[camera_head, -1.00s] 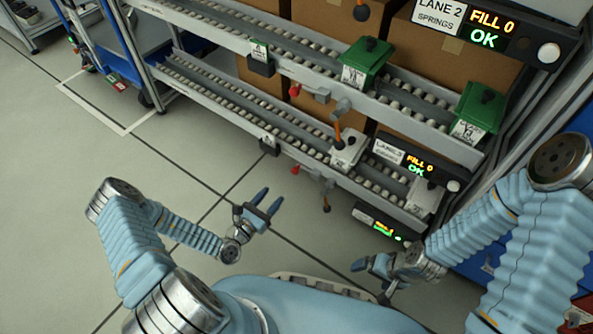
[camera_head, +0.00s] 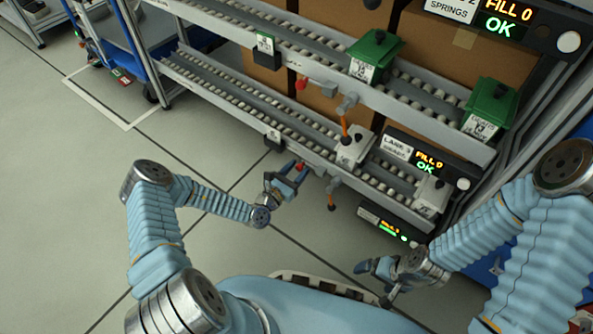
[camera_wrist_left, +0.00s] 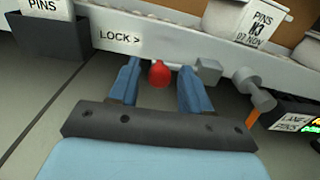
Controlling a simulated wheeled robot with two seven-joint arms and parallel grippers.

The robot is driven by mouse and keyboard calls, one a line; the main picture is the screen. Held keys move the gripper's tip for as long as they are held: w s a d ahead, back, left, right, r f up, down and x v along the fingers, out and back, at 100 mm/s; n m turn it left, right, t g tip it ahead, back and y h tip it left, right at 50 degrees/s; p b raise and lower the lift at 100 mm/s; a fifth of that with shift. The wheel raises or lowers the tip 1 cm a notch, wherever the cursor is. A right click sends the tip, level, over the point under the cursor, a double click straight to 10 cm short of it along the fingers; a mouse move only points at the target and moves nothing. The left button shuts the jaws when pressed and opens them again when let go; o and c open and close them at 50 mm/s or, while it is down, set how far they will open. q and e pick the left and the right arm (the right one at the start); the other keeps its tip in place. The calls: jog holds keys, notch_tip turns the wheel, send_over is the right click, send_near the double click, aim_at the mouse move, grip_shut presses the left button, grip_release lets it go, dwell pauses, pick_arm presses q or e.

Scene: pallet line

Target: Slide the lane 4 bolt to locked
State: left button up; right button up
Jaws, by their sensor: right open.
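The lower lane's bolt has a red knob (camera_wrist_left: 159,73) on the pale rail (camera_wrist_left: 170,42), right of a "LOCK >" label (camera_wrist_left: 120,38). A grey block (camera_wrist_left: 208,68) is on the rail to the knob's right. In the head view the knob (camera_head: 299,166) is close to my left gripper (camera_head: 291,176). In the left wrist view my left gripper (camera_wrist_left: 157,80) is open, with one finger on each side of the knob; I cannot tell whether either touches it. My right gripper (camera_head: 375,270) is open and empty, low and apart from the rack.
Another red knob (camera_head: 301,84) is on the upper rail. An orange-handled lever (camera_head: 331,195) hangs right of the lower bolt. A white PINS bin (camera_head: 355,148) stands on the lower rollers. Lane displays (camera_head: 412,150) are at the right.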

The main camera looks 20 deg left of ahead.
aim_at(317, 170)
pick_arm(q)
grip_shut()
jog(key=shift+s+d+r+p, duration=0.1)
jog(key=shift+d+r+p, duration=0.05)
jog(key=shift+d+p, duration=0.15)
jog(key=d+p, duration=0.1)
jog(key=d, duration=0.1)
jog(key=s+d+p, duration=0.1)
jog(key=shift+s+d, duration=0.15)
jog(key=shift+d, duration=0.2)
jog(key=shift+s+d, duration=0.15)
jog(key=shift+d, duration=0.1)
jog(key=shift+o, duration=0.7)
grip_release()
jog(key=shift+a, duration=0.1)
